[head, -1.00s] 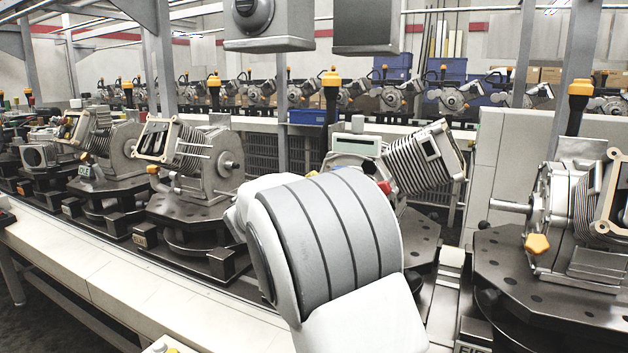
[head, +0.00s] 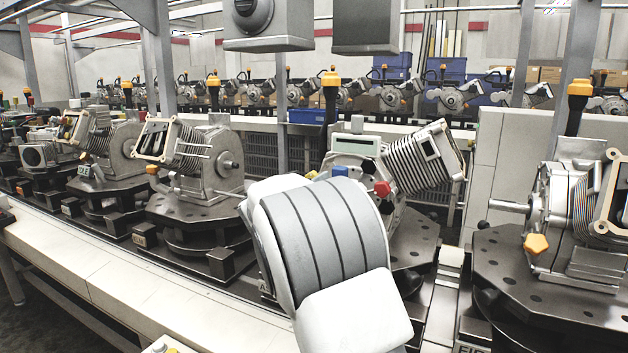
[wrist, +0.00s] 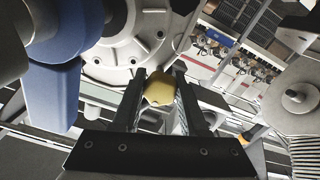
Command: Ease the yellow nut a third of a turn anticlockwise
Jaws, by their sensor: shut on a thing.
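The yellow nut (wrist: 158,93) sits between the two dark fingers of my gripper (wrist: 160,84) in the wrist view, against a grey metal housing (wrist: 118,62). The fingers are shut on it, one on each side. In the head view my arm covers the gripper and the lower part of the middle engine (head: 425,160). A small orange-yellow bit (head: 311,175) shows just above my arm there; I cannot tell whether it is the same nut.
A large blue part (wrist: 50,95) stands close on the left in the wrist view. In the head view a red knob (head: 382,188) and a blue part (head: 340,171) are just above my arm. Another engine with a yellow nut (head: 536,244) stands at right.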

